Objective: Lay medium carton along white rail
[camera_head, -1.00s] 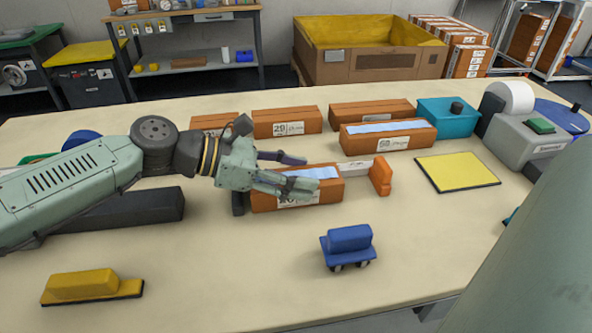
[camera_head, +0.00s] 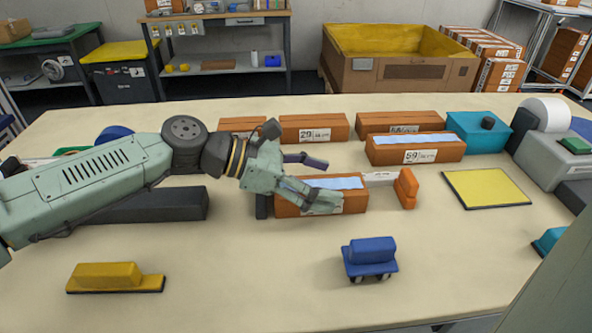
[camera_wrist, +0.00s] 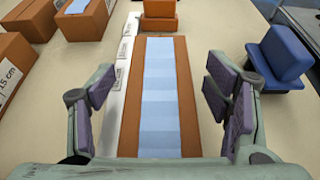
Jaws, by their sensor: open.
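An orange-brown carton with a light blue strip on top (camera_head: 292,205) lies flat on the table. In the wrist view the same carton (camera_wrist: 188,95) lies lengthwise between my fingers. The white rail (camera_head: 380,178) runs along its far side; in the wrist view the rail (camera_wrist: 127,70) is parallel to the carton's left side, touching or nearly so. An orange block (camera_head: 406,188) stands at the rail's end. My gripper (camera_head: 330,181) is open, one finger on each side of the carton, with gaps visible in the wrist view (camera_wrist: 165,100). The near finger hides part of the carton's label.
Several other cartons stand behind, including one with a blue strip (camera_head: 415,150). A blue block (camera_head: 370,256) and a yellow block (camera_head: 110,275) lie in front. A yellow mat (camera_head: 487,187) lies to the right. The front table middle is clear.

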